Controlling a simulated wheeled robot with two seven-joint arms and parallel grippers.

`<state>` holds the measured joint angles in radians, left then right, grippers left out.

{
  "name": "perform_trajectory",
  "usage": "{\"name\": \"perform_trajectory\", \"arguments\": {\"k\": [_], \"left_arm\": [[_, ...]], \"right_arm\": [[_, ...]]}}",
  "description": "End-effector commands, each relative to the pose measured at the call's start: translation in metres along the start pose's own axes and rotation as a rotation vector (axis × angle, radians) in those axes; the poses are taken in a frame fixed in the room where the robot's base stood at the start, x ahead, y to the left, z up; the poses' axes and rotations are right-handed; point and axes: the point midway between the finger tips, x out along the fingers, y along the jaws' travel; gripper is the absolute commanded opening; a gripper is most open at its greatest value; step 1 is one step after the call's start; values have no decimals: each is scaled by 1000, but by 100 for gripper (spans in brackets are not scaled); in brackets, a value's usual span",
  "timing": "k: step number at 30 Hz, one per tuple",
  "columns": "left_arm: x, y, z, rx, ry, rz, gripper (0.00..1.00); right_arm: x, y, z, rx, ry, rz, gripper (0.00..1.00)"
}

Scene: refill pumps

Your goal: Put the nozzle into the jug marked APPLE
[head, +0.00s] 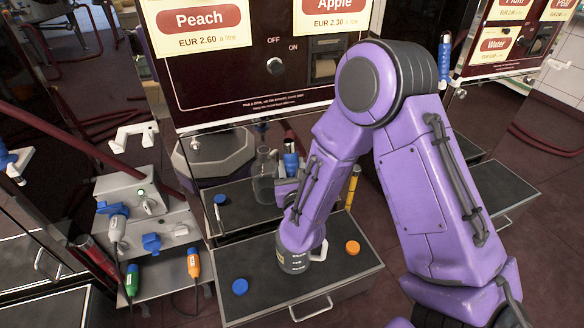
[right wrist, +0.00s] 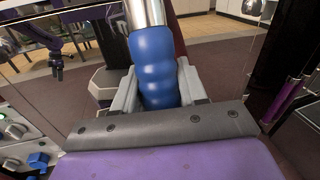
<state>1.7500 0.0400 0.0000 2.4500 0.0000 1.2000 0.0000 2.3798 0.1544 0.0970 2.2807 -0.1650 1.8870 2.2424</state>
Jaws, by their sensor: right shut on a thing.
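My right gripper (head: 287,178) is shut on a blue nozzle grip (head: 291,163). In the right wrist view the ribbed blue grip (right wrist: 156,68) sits between the grey jaws, with a metal pipe (right wrist: 145,12) at its far end. A clear jug (head: 295,262) stands on the front tray, below my right arm, which hides its upper part. Its marking is not readable. A second clear vessel (head: 264,178) stands on the rear tray, just left of the gripper. The nozzle's outlet is hidden, so I cannot tell whether it is inside a vessel. My left gripper is not in view.
The pump (head: 240,60) shows Peach and Apple labels. A blue cap (head: 240,287) and an orange cap (head: 352,248) lie on the front tray (head: 300,300). A grey box with plugs (head: 140,210) stands at left. The front tray is clear around the caps.

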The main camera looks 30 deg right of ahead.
Motion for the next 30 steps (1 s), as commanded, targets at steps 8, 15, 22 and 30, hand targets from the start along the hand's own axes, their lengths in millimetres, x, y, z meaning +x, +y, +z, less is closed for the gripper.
{"name": "perform_trajectory", "arguments": {"k": [8,15,22,30], "left_arm": [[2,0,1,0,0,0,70],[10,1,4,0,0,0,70],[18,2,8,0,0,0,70],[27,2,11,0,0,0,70]], "right_arm": [[0,0,-2,1,-2,0,5],[0,1,-12,1,-2,0,5],[0,2,-21,0,-2,0,5],[0,3,-32,0,-2,1,5]]}}
